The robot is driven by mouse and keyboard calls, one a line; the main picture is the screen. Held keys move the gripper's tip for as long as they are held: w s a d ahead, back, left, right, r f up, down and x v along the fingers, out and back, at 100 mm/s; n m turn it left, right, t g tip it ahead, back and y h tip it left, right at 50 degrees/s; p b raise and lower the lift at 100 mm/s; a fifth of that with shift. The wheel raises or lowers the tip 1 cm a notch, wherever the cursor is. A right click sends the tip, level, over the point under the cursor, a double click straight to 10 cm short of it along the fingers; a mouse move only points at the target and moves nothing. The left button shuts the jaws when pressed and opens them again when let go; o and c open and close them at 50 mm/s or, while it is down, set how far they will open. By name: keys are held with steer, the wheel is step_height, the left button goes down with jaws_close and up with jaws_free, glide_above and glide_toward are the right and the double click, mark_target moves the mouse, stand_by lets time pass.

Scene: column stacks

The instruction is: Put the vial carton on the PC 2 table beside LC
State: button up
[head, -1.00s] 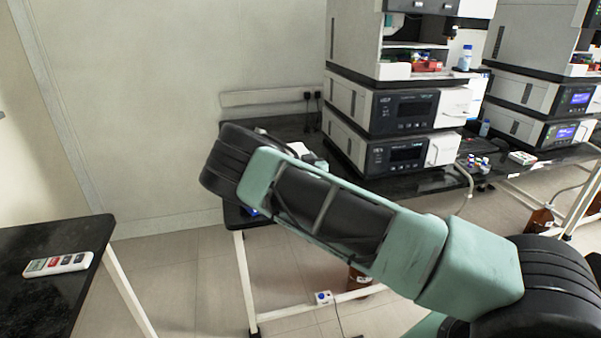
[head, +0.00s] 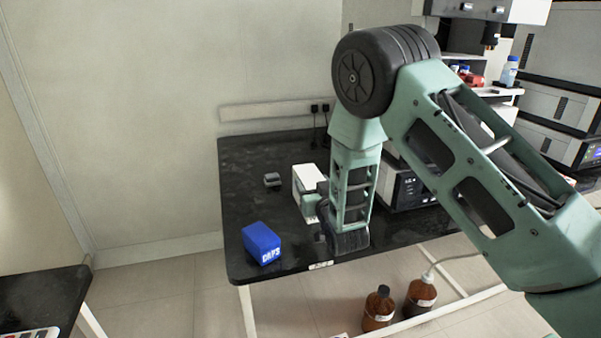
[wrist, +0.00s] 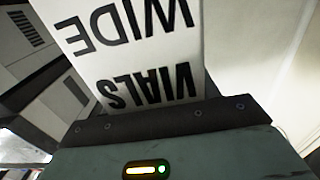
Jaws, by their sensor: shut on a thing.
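The vial carton (head: 304,177) is white and stands near the middle of the black PC 2 table (head: 245,200) in the head view. In the wrist view the carton (wrist: 135,50) fills the top middle, with "WIDE VIALS" printed upside down. My gripper (head: 312,201) is shut on the carton; my forearm and wrist hide part of it. I cannot tell whether the carton's base touches the table. The LC stack (head: 411,187) stands right of the carton, largely hidden behind my arm.
A blue caps box (head: 262,243) sits near the table's front left corner. A small grey object (head: 272,180) lies left of the carton. The back left of the table is clear. Brown bottles (head: 379,308) stand on the floor below.

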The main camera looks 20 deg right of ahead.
steer(key=shift+f+p, duration=0.55)
steer(key=shift+f, duration=4.25)
steer(key=shift+f, duration=0.1)
steer(key=o, duration=1.4)
steer(key=shift+f, duration=0.1)
steer(key=shift+o, duration=0.2)
